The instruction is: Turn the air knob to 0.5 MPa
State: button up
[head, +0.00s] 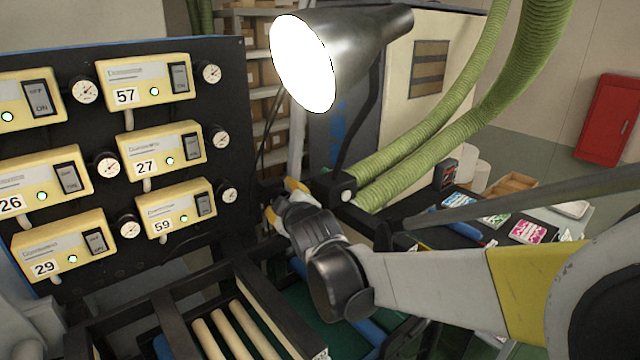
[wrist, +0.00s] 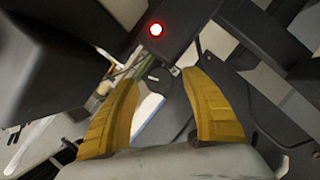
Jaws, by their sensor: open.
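My gripper (head: 281,200) has yellow fingers and is at the right of the black panel, below the lamp. In the wrist view my gripper (wrist: 162,74) is open, with a gap between its fingertips. A small dark rounded part (wrist: 157,76) shows in that gap, beyond the fingertips. It may be the air knob, but I cannot tell for sure, nor whether the fingers touch it. No 0.5 MPa marking is readable. A dark box (wrist: 183,28) with a lit red light (wrist: 156,29) is just above the fingertips.
The black panel (head: 228,80) carries several yellow switch boxes (head: 152,91) with green lights and small round gauges (head: 211,73), whose readings are too small to tell. A lit lamp (head: 335,50) hangs above my arm. Green hoses (head: 440,130) pass behind it. Pale rollers (head: 228,330) lie below.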

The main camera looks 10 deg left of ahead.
jog(key=shift+x, duration=0.95)
jog(key=c, duration=1.2)
jog(key=shift+m+g+y, duration=0.4)
jog(key=shift+m+g, duration=0.3)
jog(key=shift+m, duration=0.4)
jog(key=o, duration=1.2)
